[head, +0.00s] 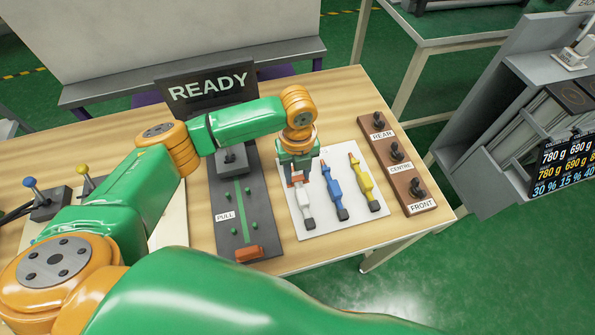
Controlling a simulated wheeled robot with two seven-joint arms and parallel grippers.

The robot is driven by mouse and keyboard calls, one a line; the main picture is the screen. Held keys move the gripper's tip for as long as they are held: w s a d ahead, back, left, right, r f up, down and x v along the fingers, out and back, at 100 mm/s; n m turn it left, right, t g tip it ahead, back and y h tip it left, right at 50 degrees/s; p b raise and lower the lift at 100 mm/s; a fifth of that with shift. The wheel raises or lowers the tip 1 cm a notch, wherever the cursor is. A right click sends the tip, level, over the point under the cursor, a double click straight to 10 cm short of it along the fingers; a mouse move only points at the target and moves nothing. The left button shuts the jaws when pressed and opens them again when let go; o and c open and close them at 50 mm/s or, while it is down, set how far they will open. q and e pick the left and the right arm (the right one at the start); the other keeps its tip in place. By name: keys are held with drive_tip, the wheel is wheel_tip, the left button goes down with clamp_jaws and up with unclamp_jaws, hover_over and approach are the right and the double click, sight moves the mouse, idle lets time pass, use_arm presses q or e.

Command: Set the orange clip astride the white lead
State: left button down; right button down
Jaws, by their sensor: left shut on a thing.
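My left gripper (299,173) points down over the upper part of the white lead (305,204), on the pale board. It is shut on a small orange-red piece, which I take to be the orange clip (298,178). The fingers hide most of the clip. I cannot tell whether it straddles the lead or is just above it. The white lead's lower end, with its grey tip, shows below the gripper. My right gripper is not in view.
A blue lead (335,194) and a yellow lead (364,185) lie right of the white one on the pale board (352,225). Farther right is a brown switch panel (397,165).

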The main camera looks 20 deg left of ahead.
sight(298, 176)
use_arm(q)
drive_tip(key=shift+f, duration=0.35)
drive_tip(key=shift+f, duration=0.55)
drive_tip(key=c, duration=0.5)
unclamp_jaws()
wheel_tip(298, 176, up, 13)
drive_tip(key=shift+r+b, duration=0.1)
drive_tip(key=shift+b, duration=0.3)
